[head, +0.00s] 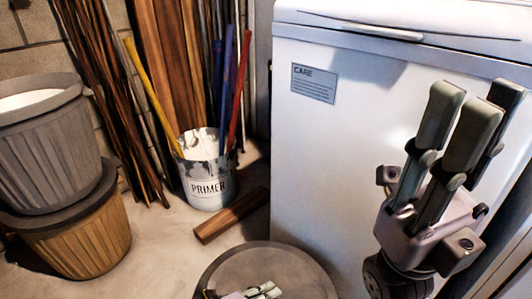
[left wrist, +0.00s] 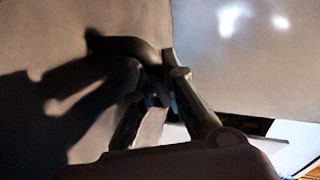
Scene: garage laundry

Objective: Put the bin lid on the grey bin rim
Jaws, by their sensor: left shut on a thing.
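The round grey bin lid (head: 290,257) is at the bottom centre of the head view, in front of the white appliance. My left gripper (head: 262,291) is over it, partly cut off by the frame's bottom edge. In the left wrist view its fingers (left wrist: 160,95) are shut on a dark curved handle (left wrist: 125,46) above the lid's surface (left wrist: 45,40). The grey bin (head: 45,150) is at the left, with its rim (head: 75,90) uncovered and something white inside. My right gripper (head: 462,112) points up at the right, with nothing seen in it; its finger gap is unclear.
A tan bin (head: 85,245) stands under the grey bin. A primer bucket (head: 207,180) with coloured poles stands behind, near leaning planks (head: 170,60). A wooden block (head: 230,215) lies on the floor. The white appliance (head: 320,140) fills the right side. Floor between tan bin and lid is clear.

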